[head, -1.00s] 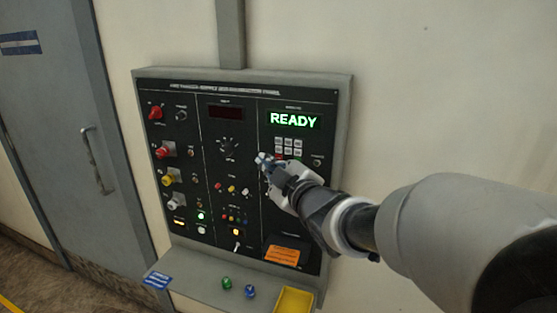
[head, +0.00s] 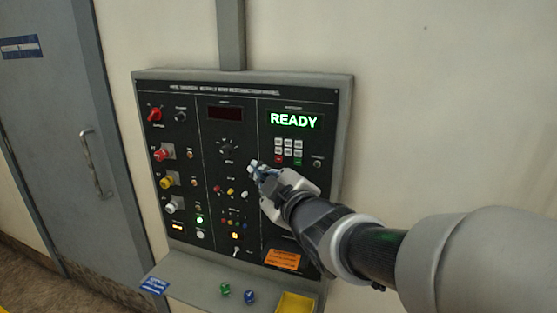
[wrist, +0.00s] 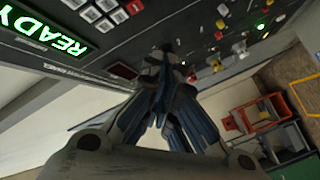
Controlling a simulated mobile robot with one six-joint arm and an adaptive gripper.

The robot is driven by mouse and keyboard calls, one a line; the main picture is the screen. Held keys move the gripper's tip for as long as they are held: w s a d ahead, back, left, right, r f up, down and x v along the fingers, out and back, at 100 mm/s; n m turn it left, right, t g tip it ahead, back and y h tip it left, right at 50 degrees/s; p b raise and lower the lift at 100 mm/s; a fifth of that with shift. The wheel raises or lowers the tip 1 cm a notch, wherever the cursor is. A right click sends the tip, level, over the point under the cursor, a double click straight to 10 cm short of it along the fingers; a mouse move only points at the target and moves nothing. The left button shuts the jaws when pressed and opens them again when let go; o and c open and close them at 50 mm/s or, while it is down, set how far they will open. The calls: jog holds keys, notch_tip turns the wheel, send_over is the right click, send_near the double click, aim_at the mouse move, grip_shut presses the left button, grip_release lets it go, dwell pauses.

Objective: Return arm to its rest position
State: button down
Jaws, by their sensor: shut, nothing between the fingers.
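My gripper (head: 254,168) is shut and empty. In the head view it stands in front of the right part of the control panel (head: 225,180), below the keypad (head: 288,151). My arm reaches in from the right edge. In the wrist view the closed fingers (wrist: 168,62) point toward the panel face, and I cannot tell the gap between them. The green READY display (head: 294,121) is lit; it also shows at the upper left of the wrist view (wrist: 45,32). My gripper and arm hide part of the panel's lower right section.
A shelf (head: 190,287) under the panel bears a green knob (head: 225,289), a blue knob (head: 250,296) and a yellow tray (head: 295,303). A grey door (head: 75,140) is at left. The wrist view shows an orange-framed object (wrist: 290,97) at right. The wall right of the panel is bare.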

jog(key=s+d+f+m+g+h, duration=0.2)
jog(key=s+d+f+m+h, duration=0.25)
jog(key=s+d, duration=0.2)
jog(key=s+d+f+m+g+h, duration=0.2)
jog(key=s+d+f+m+h, duration=0.1)
jog(key=s+d+m, duration=0.4)
jog(key=s+d+f+m+g, duration=0.1)
jog(key=s+d+f+g, duration=0.1)
jog(key=s, duration=0.7)
jog(key=s+d+f+m+g, duration=0.2)
jog(key=s+f+g, duration=0.2)
jog(key=s, duration=0.5)
notch_tip(320, 180, down, 2)
jog(key=shift+s+f+g, duration=0.2)
jog(key=shift+f+g, duration=0.05)
jog(key=shift+g, duration=0.15)
jog(key=c, duration=2.3)
grip_release()
jog(key=shift+m, duration=0.25)
